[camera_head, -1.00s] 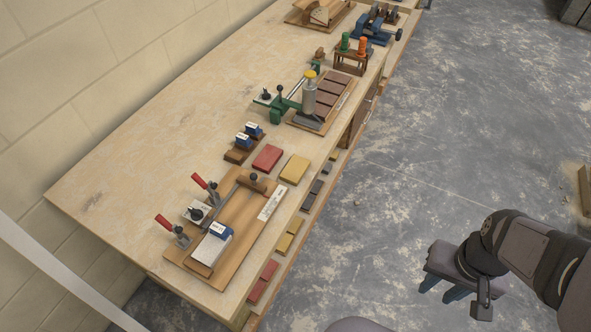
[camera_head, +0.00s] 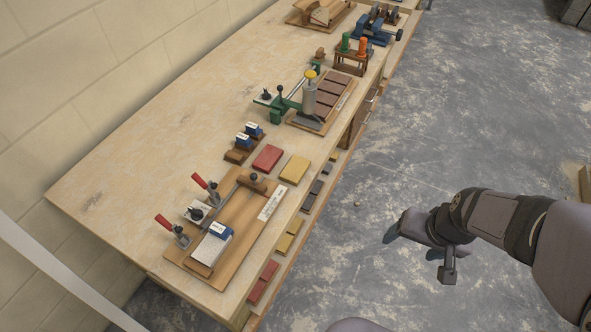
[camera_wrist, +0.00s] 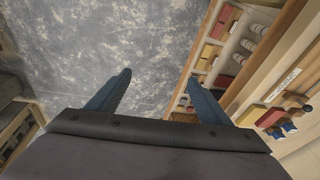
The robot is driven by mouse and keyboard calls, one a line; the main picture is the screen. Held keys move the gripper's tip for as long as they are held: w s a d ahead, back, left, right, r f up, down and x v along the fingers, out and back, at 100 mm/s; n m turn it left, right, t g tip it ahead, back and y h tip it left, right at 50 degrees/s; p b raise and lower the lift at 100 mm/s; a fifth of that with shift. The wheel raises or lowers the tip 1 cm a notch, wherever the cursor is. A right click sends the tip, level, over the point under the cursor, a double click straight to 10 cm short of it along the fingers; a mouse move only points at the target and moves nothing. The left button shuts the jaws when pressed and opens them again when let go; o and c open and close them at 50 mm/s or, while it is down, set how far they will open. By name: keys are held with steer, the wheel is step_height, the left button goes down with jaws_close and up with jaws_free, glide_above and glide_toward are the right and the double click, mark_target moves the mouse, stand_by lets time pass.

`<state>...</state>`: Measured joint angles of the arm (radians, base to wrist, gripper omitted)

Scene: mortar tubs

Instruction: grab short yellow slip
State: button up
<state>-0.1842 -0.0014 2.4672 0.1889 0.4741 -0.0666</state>
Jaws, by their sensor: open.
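Yellow slips lie on the narrow ledge along the bench's front edge. In the head view a smaller yellow slip (camera_head: 295,226) lies just beyond a larger yellow slip (camera_head: 284,243). Yellow pieces (camera_wrist: 208,51) also show in the wrist view, on the ledge at upper right; I cannot tell there which is the short one. My gripper (camera_head: 411,246) is open and empty, out over the floor to the right of the bench, well apart from the slips. Its two blue fingers (camera_wrist: 159,77) are spread in the wrist view, over bare floor.
Red slips (camera_head: 263,281) and dark slips (camera_head: 312,195) share the ledge. On the bench (camera_head: 130,170) stand a wooden fixture (camera_head: 235,235) with red-handled clamps, a red block (camera_head: 268,157), a yellow block (camera_head: 295,168) and a green press (camera_head: 290,105). The floor between gripper and bench is clear.

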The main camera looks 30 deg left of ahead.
steer(key=w+a+n+t+y, duration=0.1)
steer(key=w+a, duration=0.2)
steer(key=a, duration=0.3)
steer(key=w+a+t+y, duration=0.1)
steer(key=w+a, duration=0.3)
steer(key=a, duration=0.1)
steer(key=t+b, duration=0.1)
steer(key=t, duration=0.7)
glide_toward(295, 169)
steer(key=shift+w+a+f+h, duration=0.1)
steer(key=shift+w+a+h, duration=0.2)
steer(key=shift+w+a, duration=0.4)
steer(key=shift+s+a, duration=0.1)
steer(key=shift+s, duration=0.3)
steer(key=shift+d+p+x, duration=0.15)
steer(key=shift+p+x, duration=0.25)
steer(key=shift+x, duration=0.85)
steer(key=shift+d+p+x, duration=0.2)
steer(key=shift+p+x, duration=0.2)
steer(key=shift+x, duration=0.85)
steer(key=shift+d+p+x, duration=0.15)
steer(key=shift+p+x, duration=0.25)
steer(key=shift+x, duration=0.85)
steer(key=c, duration=1.4)
